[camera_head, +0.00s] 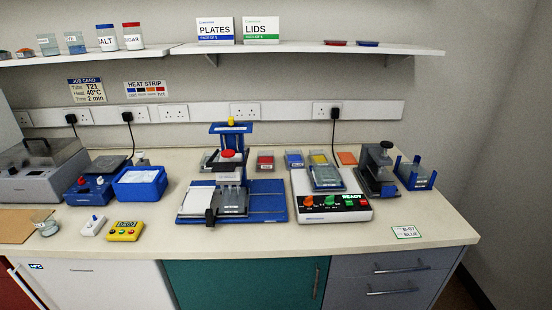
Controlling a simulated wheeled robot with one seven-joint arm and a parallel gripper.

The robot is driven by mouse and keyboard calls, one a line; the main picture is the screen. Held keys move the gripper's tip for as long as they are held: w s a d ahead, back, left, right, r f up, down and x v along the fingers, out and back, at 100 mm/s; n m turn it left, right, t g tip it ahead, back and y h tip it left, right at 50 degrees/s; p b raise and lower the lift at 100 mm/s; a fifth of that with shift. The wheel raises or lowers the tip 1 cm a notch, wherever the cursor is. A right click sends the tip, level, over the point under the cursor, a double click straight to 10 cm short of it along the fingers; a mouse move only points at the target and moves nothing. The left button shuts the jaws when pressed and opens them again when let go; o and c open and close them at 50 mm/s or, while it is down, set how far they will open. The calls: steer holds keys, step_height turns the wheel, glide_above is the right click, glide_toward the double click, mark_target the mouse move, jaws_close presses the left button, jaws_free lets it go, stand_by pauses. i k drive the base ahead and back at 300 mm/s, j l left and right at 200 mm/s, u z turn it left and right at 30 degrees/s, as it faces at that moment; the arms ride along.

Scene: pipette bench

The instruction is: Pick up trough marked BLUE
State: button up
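A small grey trough with blue in it (294,160) stands at the back of the bench, between the trough with red (265,161) and the yellow-topped item (319,158). It looks upright, but any lettering on it is too small to read. Its top is uncovered, and nothing touches it that I can see. A card on the front right of the bench (406,232) seems to read "B-47 BLUE". My gripper does not show in this view.
The blue-based pipette stand (270,207) is left of the trough's front. A heater-like unit with a lit READY display (335,208) stands in front right. A grey device (377,172) and blue rack (415,174) stand further right. A shelf (300,49) hangs above. The front right bench is mostly clear.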

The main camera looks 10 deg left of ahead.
mark_target(294, 159)
steer(key=i+u, duration=0.3)
steer(key=i, duration=0.55)
